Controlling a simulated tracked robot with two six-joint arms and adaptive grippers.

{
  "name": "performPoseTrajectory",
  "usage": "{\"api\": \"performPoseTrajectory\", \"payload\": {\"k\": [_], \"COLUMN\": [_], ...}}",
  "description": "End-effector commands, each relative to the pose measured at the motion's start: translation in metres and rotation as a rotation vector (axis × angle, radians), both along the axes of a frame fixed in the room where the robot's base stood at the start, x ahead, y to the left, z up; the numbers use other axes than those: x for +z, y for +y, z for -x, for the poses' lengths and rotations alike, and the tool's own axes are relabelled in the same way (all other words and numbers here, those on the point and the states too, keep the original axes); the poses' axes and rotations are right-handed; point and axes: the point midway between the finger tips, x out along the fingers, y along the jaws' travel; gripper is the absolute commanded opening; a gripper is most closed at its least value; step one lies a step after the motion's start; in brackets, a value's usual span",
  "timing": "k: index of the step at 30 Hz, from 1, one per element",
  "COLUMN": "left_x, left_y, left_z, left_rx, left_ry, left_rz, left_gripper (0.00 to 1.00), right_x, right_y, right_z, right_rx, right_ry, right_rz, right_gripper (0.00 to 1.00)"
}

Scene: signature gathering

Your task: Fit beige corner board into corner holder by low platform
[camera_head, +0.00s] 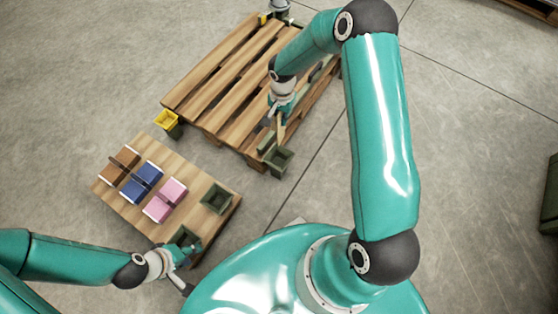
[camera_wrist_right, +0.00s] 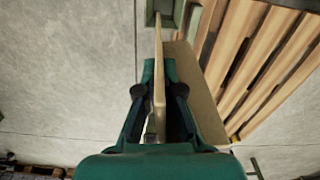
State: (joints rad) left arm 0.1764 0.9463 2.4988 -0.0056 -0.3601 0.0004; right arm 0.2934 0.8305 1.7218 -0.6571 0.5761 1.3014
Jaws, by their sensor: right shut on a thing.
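My right gripper (camera_head: 279,115) is shut on the beige corner board (camera_wrist_right: 196,85) by the near corner of the wooden pallet (camera_head: 215,75). In the right wrist view the right gripper (camera_wrist_right: 160,95) has the board's thin edge between its fingers, and its wider face slants off to the right. The board's far end reaches to the dark green corner holder (camera_wrist_right: 163,8), which also shows in the head view (camera_head: 280,161) beside the pallet corner. I cannot tell whether the end is inside it. My left gripper (camera_head: 185,258) is at lower left by a green bin; its fingers are unclear.
A yellow holder (camera_head: 168,121) stands by the pallet's left corner. Grey floor right of the holder is clear.

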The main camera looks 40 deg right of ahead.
Motion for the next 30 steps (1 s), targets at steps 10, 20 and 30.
{"api": "performPoseTrajectory", "payload": {"k": [10, 20, 30], "left_x": [-0.003, -0.020, -0.026], "left_y": [0.000, 0.000, 0.000], "left_z": [0.000, 0.000, 0.000], "left_rx": [0.000, 0.000, 0.000], "left_ry": [0.001, 0.000, 0.000], "left_rz": [0.000, 0.000, 0.000], "left_gripper": [0.40, 0.40, 0.40], "right_x": [-0.060, -0.146, -0.179], "right_y": [-0.010, -0.010, -0.010], "right_z": [0.011, 0.011, 0.011], "right_rx": [-0.138, -0.137, -0.137], "right_ry": [0.001, 0.000, -0.003], "right_rz": [-0.016, -0.016, -0.015], "right_gripper": [0.00, 0.00, 0.00]}}
